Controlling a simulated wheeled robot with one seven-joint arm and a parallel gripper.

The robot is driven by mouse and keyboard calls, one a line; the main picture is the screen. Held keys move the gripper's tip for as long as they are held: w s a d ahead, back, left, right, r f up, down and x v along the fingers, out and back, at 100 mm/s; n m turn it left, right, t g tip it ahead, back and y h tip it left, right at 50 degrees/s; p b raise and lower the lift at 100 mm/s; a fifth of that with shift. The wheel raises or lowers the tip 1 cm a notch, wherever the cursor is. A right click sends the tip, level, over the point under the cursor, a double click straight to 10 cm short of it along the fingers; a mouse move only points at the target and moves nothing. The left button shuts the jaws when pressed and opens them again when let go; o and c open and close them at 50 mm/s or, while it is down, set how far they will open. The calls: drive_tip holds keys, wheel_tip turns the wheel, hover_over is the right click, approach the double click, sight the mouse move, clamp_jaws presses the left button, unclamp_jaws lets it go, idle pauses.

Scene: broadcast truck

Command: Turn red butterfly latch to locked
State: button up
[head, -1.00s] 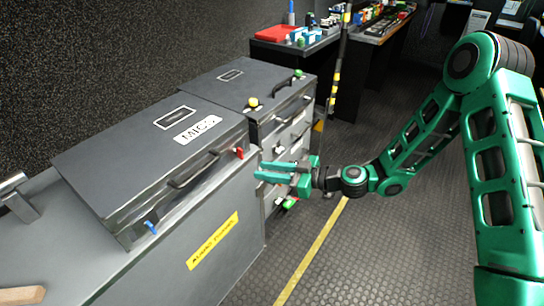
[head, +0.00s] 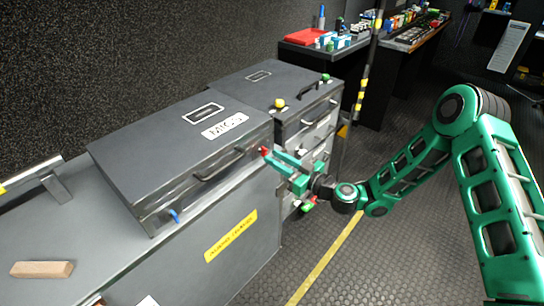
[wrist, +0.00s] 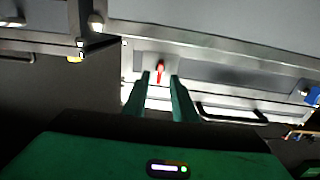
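The red butterfly latch (head: 264,151) is on the front right corner of the grey case labelled "MICS" (head: 150,160). In the wrist view the red latch (wrist: 160,70) stands upright, just beyond the gap between my fingertips. My gripper (head: 273,160) is green and points at the latch from the front right. In the wrist view my gripper (wrist: 160,77) has its two fingers apart with nothing between them. Whether a fingertip touches the latch I cannot tell.
A blue latch (head: 174,216) is on the case's front left, with a black handle (head: 222,166) between. A second case with a yellow knob (head: 280,104) stands behind right. A wooden block (head: 42,269) lies on the counter. Floor to the right is open.

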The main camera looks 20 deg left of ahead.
sight(263, 152)
drive_tip(key=shift+x, duration=1.6)
